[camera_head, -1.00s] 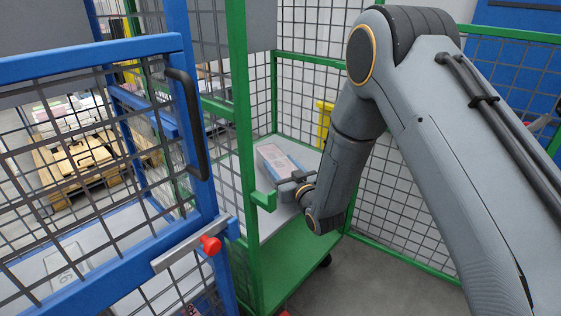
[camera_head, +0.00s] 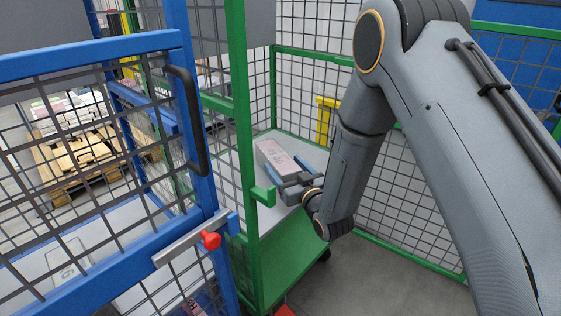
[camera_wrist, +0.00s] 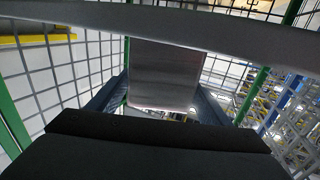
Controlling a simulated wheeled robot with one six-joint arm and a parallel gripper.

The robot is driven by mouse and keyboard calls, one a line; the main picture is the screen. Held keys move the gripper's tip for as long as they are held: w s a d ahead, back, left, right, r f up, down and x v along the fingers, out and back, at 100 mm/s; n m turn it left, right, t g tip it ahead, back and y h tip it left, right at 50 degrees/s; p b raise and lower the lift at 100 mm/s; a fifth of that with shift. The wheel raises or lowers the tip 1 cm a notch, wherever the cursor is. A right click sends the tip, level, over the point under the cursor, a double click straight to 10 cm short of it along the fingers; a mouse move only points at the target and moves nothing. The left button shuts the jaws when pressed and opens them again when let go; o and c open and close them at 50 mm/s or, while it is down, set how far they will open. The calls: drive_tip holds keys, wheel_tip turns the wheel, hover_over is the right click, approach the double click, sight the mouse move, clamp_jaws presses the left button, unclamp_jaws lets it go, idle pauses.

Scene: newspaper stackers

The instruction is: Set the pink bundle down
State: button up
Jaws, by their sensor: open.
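The pink bundle (camera_head: 272,152) is a grey-sided block with a pinkish top. In the head view it lies on the pale shelf (camera_head: 314,152) inside the green mesh cart. My gripper (camera_head: 287,167) is open at the bundle's near end, with one finger towards each side. In the wrist view the bundle (camera_wrist: 165,72) shows between the two spread fingers, with space beside it. Its far end and underside are hidden.
The green cart's post (camera_head: 242,130) stands just left of the bundle, and its mesh walls enclose the shelf. A blue mesh gate (camera_head: 120,47) with a black handle stands at the left. Open floor (camera_head: 365,275) lies right of the cart.

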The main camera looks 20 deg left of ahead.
sight(292, 174)
drive_tip(key=v, duration=0.7)
drive_tip(key=shift+s+d, duration=0.1)
drive_tip(key=shift+d, duration=0.05)
drive_tip(key=shift+s+d, duration=0.3)
drive_tip(key=shift+r, duration=0.15)
